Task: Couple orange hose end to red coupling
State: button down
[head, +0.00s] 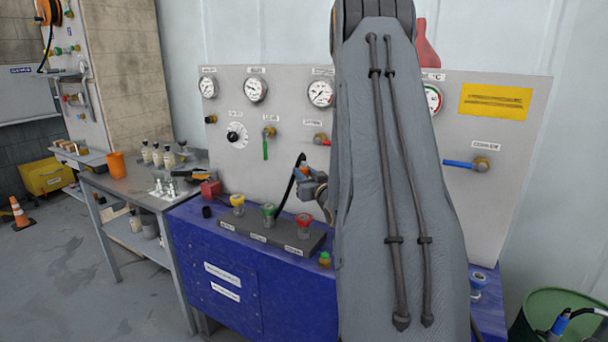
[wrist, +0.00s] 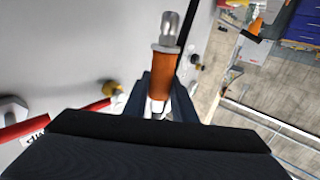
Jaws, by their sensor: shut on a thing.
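In the wrist view an orange hose end (wrist: 163,72) with a bare metal tip sits between the two dark fingers of my gripper (wrist: 162,90). The gripper is shut on its orange sleeve, and the metal tip points away from the palm. In the head view the red coupling (head: 305,220) stands upright at the right end of a dark block, beside the green coupling (head: 268,210) and the yellow coupling (head: 238,200). My gripper (head: 303,173) shows above and behind the red coupling, apart from it. My arm hides part of the gripper.
The block stands on a blue cabinet (head: 240,272) before a grey gauge panel (head: 228,104). A small green-and-orange fitting (head: 325,259) and a blue coupling (head: 478,282) also stand on the cabinet. A bench (head: 125,185) with bottles is at left. My arm covers the right middle.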

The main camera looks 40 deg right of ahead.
jog(key=shift+f+b, duration=1.95)
jog(key=shift+f, duration=0.95)
jog(key=shift+f+b, duration=1.85)
jog(key=shift+f, duration=0.55)
jog(key=c, duration=1.4)
grip_release()
jog(key=shift+b+v, duration=1.05)
jog(key=shift+v, duration=2.8)
